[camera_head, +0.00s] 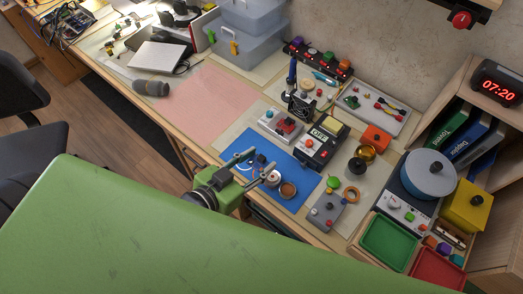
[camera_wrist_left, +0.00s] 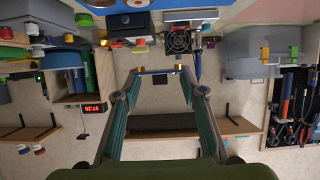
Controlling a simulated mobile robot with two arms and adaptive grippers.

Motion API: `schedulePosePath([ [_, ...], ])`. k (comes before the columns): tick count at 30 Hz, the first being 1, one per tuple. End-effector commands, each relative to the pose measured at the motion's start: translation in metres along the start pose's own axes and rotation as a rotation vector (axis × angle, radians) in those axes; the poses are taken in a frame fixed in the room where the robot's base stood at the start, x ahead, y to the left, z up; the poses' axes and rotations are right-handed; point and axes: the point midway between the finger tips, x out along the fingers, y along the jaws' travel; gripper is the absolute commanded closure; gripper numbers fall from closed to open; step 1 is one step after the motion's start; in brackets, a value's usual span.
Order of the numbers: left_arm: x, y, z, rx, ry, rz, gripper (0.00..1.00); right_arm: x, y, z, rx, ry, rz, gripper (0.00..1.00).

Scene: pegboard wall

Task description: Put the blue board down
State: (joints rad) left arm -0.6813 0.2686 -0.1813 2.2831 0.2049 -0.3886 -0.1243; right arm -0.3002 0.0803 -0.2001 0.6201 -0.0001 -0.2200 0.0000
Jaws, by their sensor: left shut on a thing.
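My left gripper (camera_head: 257,168) is over the blue mat (camera_head: 296,203) on the workbench, its two fingers spread with a small thing between them. In the left wrist view the left gripper (camera_wrist_left: 167,84) shows its fingers reaching up the picture. A thin bluish board (camera_wrist_left: 152,72) with a dark block on it spans the fingertips, seen nearly edge-on. I take it to be the blue board. In the head view it is mostly hidden by the fingers. I cannot tell whether it touches the mat. My right gripper is not in view.
A small round brown-topped pot (camera_head: 288,190) stands close to the fingers on the mat. A grey button box (camera_head: 327,209), a meter (camera_head: 322,146) and a soldering fan (camera_head: 302,104) stand around it. Green (camera_head: 388,240) and red (camera_head: 436,268) trays are at right. The pink mat (camera_head: 212,103) is mostly clear.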

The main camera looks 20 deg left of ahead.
Motion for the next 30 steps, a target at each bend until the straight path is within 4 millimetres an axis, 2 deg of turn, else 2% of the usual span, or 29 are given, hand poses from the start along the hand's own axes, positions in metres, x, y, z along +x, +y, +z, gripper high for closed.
schedulePosePath([
  [6,-0.018,0.008,-0.001,0.000,0.000,0.000,0.78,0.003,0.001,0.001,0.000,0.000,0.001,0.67],
  [15,-0.022,0.007,-0.002,0.004,0.001,0.003,0.78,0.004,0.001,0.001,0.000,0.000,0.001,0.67],
  [22,-0.016,-0.015,-0.002,0.027,0.001,0.044,0.78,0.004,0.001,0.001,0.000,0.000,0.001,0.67],
  [30,-0.012,-0.046,-0.023,0.073,0.002,0.150,0.78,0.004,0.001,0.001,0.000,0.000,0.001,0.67],
])
